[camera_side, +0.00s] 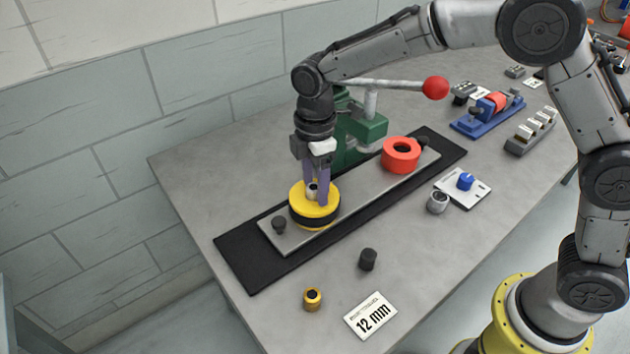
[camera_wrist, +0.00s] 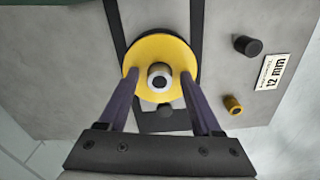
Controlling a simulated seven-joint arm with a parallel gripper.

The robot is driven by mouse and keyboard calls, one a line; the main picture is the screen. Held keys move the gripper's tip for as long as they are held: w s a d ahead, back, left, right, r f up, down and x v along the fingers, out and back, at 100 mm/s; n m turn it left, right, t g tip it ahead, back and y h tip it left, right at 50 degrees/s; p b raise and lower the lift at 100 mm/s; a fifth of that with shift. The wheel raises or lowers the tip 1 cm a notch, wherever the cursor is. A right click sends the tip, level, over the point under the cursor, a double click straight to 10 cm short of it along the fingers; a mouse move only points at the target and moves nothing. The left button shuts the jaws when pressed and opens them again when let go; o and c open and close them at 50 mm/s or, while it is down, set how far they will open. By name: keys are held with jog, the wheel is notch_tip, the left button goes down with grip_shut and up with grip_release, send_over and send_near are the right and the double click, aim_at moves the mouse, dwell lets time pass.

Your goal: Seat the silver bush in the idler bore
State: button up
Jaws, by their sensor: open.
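A silver bush (camera_side: 312,190) stands at the centre of the yellow wheel (camera_side: 298,213), and part of it sticks up above the top face. In the wrist view the bush (camera_wrist: 159,77) is an upright silver ring with a dark hole, in the middle of the yellow wheel (camera_wrist: 146,50). How deep it sits in the bore is hidden. My gripper (camera_side: 314,197) is over the wheel with its purple fingers pointing down. In the wrist view my gripper (camera_wrist: 160,76) has its fingers apart, one on each side of the bush, with gaps to it.
The wheel is on a grey plate (camera_side: 355,183) with a red ring (camera_side: 401,144) and a green press (camera_side: 365,132) behind. Another silver ring (camera_side: 437,203), a black cylinder (camera_side: 368,260), a brass bush (camera_side: 312,299) and a "12 mm" card (camera_side: 370,316) lie in front.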

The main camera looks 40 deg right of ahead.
aim_at(316, 187)
notch_tip(316, 187, up, 12)
jog(key=shift+r, duration=0.2)
dwell(0.4)
jog(key=shift+s, duration=0.1)
jog(key=s+d+r+m+t+y, duration=0.1)
jog(key=s+d+m+t+y, duration=0.1)
jog(key=s+m, duration=0.4)
jog(key=s+d+r+m+t+y, duration=0.15)
jog(key=s+m, duration=0.25)
jog(key=s, duration=0.4)
jog(key=s+d+f+m+t+h, duration=0.1)
jog(key=s+d+m, duration=0.2)
jog(key=s+d, duration=0.3)
jog(key=s+d+f+m+t+h, duration=0.1)
jog(key=s+d+m+h, duration=0.1)
jog(key=s+d, duration=0.4)
jog(key=shift+s+d+f+m, duration=0.2)
jog(key=shift+d+f+m, duration=0.15)
jog(key=shift+d, duration=0.3)
